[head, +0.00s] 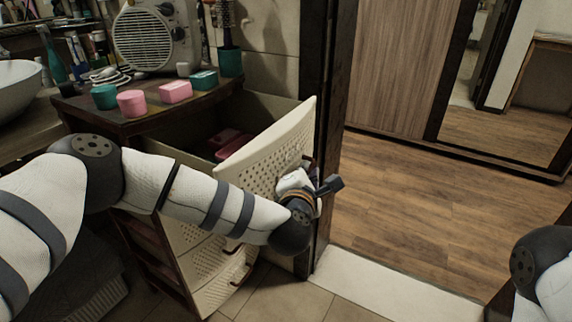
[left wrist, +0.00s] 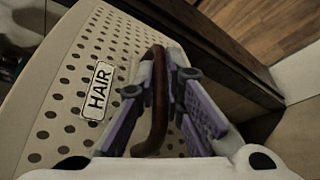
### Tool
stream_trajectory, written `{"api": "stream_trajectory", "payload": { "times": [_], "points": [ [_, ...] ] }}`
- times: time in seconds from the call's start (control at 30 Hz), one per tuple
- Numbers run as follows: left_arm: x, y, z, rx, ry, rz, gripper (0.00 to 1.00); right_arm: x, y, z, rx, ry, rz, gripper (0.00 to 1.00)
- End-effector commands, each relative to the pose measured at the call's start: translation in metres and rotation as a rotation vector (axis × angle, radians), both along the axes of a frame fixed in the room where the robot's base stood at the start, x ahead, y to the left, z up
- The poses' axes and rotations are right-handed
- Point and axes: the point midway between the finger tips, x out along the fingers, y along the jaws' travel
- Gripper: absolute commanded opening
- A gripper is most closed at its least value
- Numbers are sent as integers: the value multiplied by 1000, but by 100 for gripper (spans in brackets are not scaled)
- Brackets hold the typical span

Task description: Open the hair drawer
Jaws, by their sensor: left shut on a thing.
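The hair drawer (head: 262,150) is the top drawer of a wooden cabinet, with a cream front full of round holes. It stands pulled out, and its inside shows behind the front. In the left wrist view its front (left wrist: 62,100) bears a white "HAIR" label (left wrist: 97,91). My left gripper (head: 313,182) is at the drawer front. In the left wrist view its fingers (left wrist: 160,85) are shut around the curved brown handle (left wrist: 155,130). My right gripper is not in view.
Pink items (head: 228,142) lie inside the drawer. The cabinet top (head: 130,122) holds a heater (head: 150,38), cups and small boxes. Lower drawers (head: 222,275) sit beneath. A dark door frame (head: 325,110) stands close to the drawer's right side. Wooden floor (head: 410,200) is clear beyond.

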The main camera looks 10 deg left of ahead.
Motion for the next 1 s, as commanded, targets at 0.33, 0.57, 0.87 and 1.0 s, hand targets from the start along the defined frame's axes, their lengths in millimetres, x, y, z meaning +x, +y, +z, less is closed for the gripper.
{"api": "stream_trajectory", "payload": {
  "times": [0.33,0.57,0.87,1.0],
  "points": [
    [-8,-22,0,0,1,-2,0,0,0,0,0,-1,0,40],
    [-8,-23,-1,0,2,-1,0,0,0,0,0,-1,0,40],
    [-8,-22,0,0,1,-1,30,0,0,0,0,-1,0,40],
    [-8,-22,0,0,1,-1,30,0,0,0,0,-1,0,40]
  ]
}}
